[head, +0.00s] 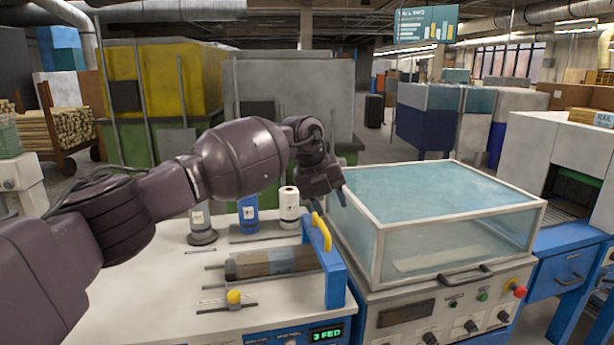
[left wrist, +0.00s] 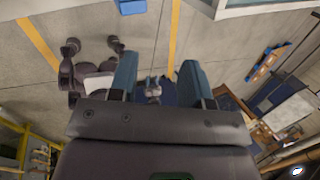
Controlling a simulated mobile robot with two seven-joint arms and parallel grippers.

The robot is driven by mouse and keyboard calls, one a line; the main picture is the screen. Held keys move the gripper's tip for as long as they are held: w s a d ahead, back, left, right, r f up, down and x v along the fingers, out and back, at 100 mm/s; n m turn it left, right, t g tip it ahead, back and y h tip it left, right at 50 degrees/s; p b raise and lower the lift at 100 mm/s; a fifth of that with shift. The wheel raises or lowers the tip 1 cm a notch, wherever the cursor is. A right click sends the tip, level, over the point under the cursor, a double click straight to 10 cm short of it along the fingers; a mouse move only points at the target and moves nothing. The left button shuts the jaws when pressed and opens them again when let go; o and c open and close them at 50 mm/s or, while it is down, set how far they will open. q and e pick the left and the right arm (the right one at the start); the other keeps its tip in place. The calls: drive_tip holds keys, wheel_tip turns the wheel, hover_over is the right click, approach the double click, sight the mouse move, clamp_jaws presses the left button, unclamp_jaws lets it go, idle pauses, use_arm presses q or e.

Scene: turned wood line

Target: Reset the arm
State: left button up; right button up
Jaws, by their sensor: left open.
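My left arm comes in from the left across the head view. Its left gripper (head: 330,202) hangs above the bench, at the left edge of the clear-covered machine (head: 445,190) and near the yellow handle (head: 321,232). In the left wrist view, the two fingers of the left gripper (left wrist: 158,82) stand apart with nothing between them. Whether the gripper touches the handle or the cover cannot be told. My right gripper is in neither view.
The white bench (head: 165,285) carries a blue stand (head: 337,280), a dark roller (head: 270,263), a yellow-knobbed tool (head: 234,297) and several bottles, including a blue one (head: 248,210). A blue drawer unit (head: 565,280) stands at the right. The wrist view shows open floor (left wrist: 75,18) with yellow lines.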

use_arm(q)
drive_tip(key=s+d+r+m+h, duration=0.2)
drive_tip(key=s+d+r+h, duration=0.6)
drive_tip(key=d+r+h, duration=0.6)
drive_tip(key=w+a+f+n+t+y, duration=0.2)
drive_tip(key=a+f+n+t, duration=0.9)
drive_tip(key=a+n+t, duration=0.5)
drive_tip(key=s+a+f+n+y, duration=0.2)
drive_tip(key=a+f+n+y, duration=0.35)
drive_tip(key=f, duration=0.35)
drive_tip(key=s+a+f+n+y, duration=0.3)
drive_tip(key=a+f+n+y, duration=0.1)
drive_tip(key=a+f+n, duration=0.35)
drive_tip(key=s+a+f+n+g+y, duration=0.2)
drive_tip(key=s+a+f, duration=0.3)
drive_tip(key=s+f, duration=0.4)
drive_tip(key=s+a+f+n+g+y, duration=0.2)
drive_tip(key=s+a+f, duration=0.4)
drive_tip(key=s+f, duration=0.3)
drive_tip(key=s+a+f+n+g+y, duration=0.2)
drive_tip(key=s+a+f, duration=0.4)
drive_tip(key=s+f, duration=0.3)
drive_tip(key=s+n+y, duration=0.1)
drive_tip(key=s, duration=0.2)
drive_tip(key=shift+s+a+f, duration=0.2)
drive_tip(key=shift+s+f, duration=0.15)
drive_tip(key=shift+s, duration=0.05)
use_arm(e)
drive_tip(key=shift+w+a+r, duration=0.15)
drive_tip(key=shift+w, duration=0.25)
